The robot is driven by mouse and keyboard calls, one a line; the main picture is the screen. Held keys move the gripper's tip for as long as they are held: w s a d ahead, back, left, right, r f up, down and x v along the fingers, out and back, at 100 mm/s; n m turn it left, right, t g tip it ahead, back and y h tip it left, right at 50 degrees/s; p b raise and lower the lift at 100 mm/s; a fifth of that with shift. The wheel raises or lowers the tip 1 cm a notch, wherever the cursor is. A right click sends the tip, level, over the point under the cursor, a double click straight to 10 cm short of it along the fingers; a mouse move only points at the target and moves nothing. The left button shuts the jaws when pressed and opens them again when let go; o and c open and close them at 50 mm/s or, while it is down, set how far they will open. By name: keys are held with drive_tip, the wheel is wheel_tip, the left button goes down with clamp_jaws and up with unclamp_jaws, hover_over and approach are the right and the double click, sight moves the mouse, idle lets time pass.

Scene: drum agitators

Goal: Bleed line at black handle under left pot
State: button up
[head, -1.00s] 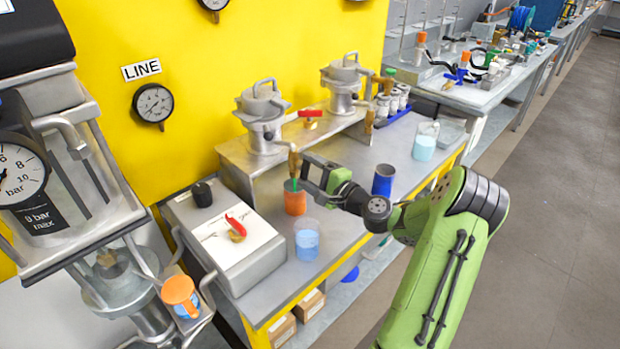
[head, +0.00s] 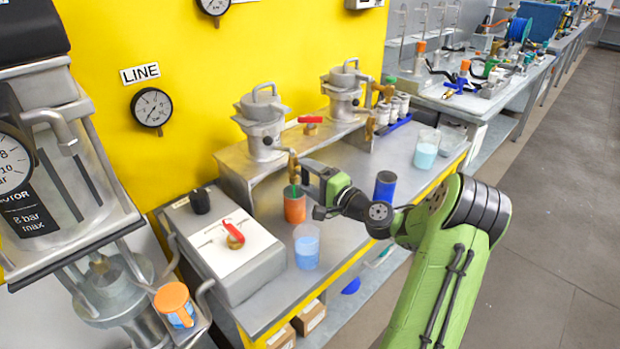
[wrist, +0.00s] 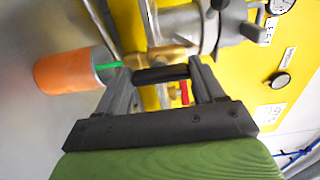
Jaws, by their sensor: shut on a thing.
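The left pot (head: 260,122) is a metal vessel on a raised metal shelf by the yellow wall. A brass valve (head: 292,165) hangs below its front. My gripper (head: 308,172) is at this valve in the head view. In the wrist view, my gripper's fingers (wrist: 163,78) are shut on the black handle (wrist: 160,75), which lies across between them, beside the brass valve body (wrist: 165,57). In the head view the gripper hides the handle. An orange cup (head: 295,208) stands under the valve, with a green tube end at its mouth. The LINE gauge (head: 151,107) is on the wall.
A clear beaker of blue liquid (head: 306,252) and a blue cup (head: 385,186) stand near my arm. A white-topped box with a red-handled valve (head: 235,235) is at left. A second pot (head: 344,85) is further back.

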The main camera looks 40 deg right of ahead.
drive_tip(key=o, duration=1)
drive_tip(key=shift+o, duration=0.2)
drive_tip(key=s+d+p, duration=0.1)
drive_tip(key=s+d, duration=0.1)
drive_tip(key=s, duration=1.3)
drive_tip(key=shift+s+p, duration=0.3)
drive_tip(key=shift+d, duration=0.1)
